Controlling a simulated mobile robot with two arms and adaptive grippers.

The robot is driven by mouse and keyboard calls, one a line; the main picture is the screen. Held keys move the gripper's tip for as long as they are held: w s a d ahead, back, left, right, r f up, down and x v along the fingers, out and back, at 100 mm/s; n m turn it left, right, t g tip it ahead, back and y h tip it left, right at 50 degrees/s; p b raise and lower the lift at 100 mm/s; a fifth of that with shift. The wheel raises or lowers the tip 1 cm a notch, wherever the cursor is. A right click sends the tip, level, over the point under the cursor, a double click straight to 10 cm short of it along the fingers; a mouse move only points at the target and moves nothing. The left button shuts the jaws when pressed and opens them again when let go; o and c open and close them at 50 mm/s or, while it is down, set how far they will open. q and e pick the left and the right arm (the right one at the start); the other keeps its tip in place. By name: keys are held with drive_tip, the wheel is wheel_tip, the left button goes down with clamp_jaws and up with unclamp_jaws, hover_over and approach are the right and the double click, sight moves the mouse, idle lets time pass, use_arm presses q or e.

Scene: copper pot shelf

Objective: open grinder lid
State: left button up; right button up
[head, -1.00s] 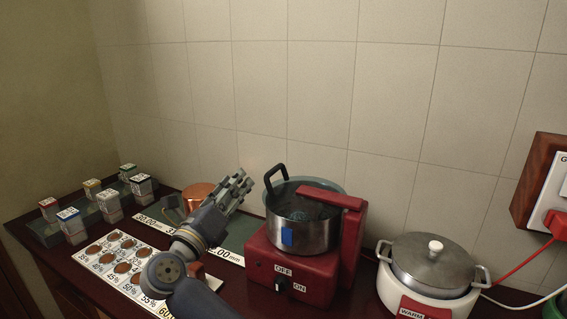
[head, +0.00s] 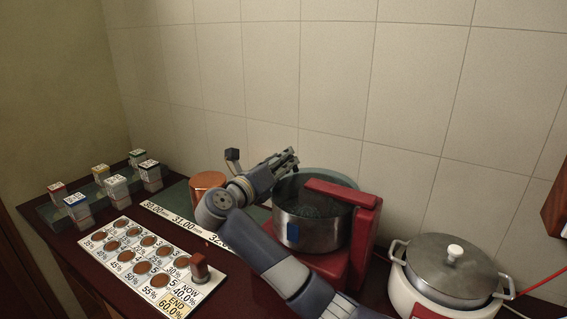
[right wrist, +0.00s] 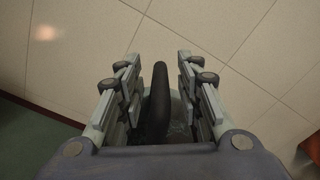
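The grinder (head: 362,235) is a red machine holding a steel bowl (head: 315,233) with a blue mark on its side. A dark, see-through greenish lid (head: 318,190) appears to cover the bowl; its state is hard to tell. Its black upright handle (right wrist: 158,100) stands between the fingers of my right gripper (right wrist: 158,85) in the right wrist view, with gaps visible on both sides. In the head view my right gripper (head: 287,162) is at the bowl's upper left edge and hides the handle. It is open. My left gripper is not in view.
A white cooker with a metal lid (head: 447,265) stands right of the grinder. A copper pot (head: 207,188) is behind my right wrist. Small labelled boxes (head: 116,188) stand at the left, with a chart of brown discs (head: 132,268) in front. A tiled wall closes the back.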

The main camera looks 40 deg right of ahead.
drive_tip(key=shift+w+d, duration=0.15)
drive_tip(key=shift+d, duration=0.35)
clamp_jaws()
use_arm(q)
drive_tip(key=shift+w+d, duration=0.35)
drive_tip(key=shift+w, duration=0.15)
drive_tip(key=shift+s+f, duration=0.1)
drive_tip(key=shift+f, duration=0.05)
use_arm(e)
drive_tip(key=shift+r, duration=0.15)
